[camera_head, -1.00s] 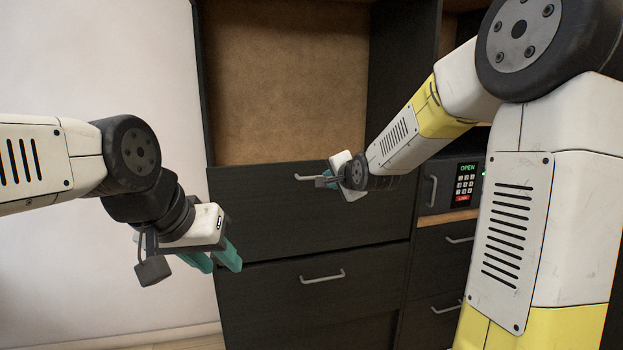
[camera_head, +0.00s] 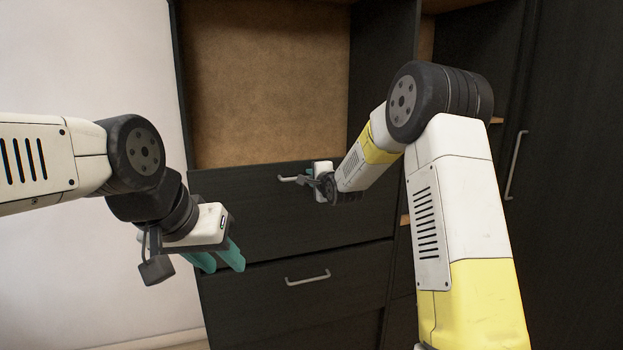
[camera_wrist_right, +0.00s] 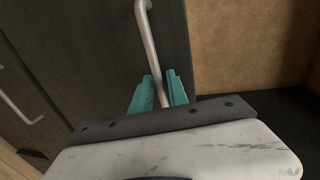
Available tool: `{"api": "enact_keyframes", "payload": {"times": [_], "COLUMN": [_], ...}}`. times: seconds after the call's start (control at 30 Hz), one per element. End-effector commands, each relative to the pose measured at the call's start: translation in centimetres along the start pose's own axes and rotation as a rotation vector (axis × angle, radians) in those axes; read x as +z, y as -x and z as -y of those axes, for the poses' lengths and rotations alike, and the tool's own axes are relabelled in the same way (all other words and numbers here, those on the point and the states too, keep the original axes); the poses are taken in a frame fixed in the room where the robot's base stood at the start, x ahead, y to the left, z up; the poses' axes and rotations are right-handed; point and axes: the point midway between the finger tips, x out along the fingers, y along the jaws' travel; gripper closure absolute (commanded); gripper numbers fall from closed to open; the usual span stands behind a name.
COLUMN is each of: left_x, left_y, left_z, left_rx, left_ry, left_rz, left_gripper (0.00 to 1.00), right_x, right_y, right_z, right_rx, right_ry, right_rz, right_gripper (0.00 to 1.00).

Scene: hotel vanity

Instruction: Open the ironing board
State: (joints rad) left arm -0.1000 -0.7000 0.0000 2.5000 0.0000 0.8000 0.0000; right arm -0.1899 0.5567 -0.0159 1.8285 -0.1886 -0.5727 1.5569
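A dark front panel (camera_head: 255,214) with a bar handle (camera_head: 287,178) closes the lower part of an open compartment in the head view. No separate ironing board shows. My right gripper (camera_head: 307,176) is at the right part of this handle. In the right wrist view, the handle (camera_wrist_right: 149,42) runs down between the teal fingers of my right gripper (camera_wrist_right: 160,88). The fingers are close to the handle on both sides, but whether they clamp it is unclear. My left gripper (camera_head: 220,260) is empty, its teal fingers apart, left of the lower drawer.
The open compartment (camera_head: 270,80) has a brown back wall. A lower drawer (camera_head: 270,295) has its own handle (camera_head: 308,278). A tall dark door (camera_head: 570,180) stands at the right. My right arm blocks part of the cabinet. White wall (camera_head: 90,60) is at the left.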

Motion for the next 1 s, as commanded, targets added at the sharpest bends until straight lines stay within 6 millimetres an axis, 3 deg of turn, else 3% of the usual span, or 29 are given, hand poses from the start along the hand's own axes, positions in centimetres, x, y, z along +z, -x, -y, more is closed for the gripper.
{"api": "enact_keyframes", "payload": {"times": [0.23,0.33,1.0], "left_x": [0.0,0.0,0.0], "left_y": [0.0,0.0,0.0], "left_z": [0.0,0.0,0.0], "left_rx": [0.0,0.0,0.0], "left_ry": [0.0,0.0,0.0], "left_rz": [0.0,0.0,0.0], "left_gripper": [0.64,0.64,0.64], "right_x": [0.0,0.0,0.01], "right_y": [-0.07,-0.06,-0.04], "right_z": [-0.02,-0.02,-0.06], "right_rx": [0.001,0.001,0.002], "right_ry": [0.0,0.0,0.0], "right_rz": [0.0,0.0,0.0], "right_gripper": [0.82,1.0,1.0]}}
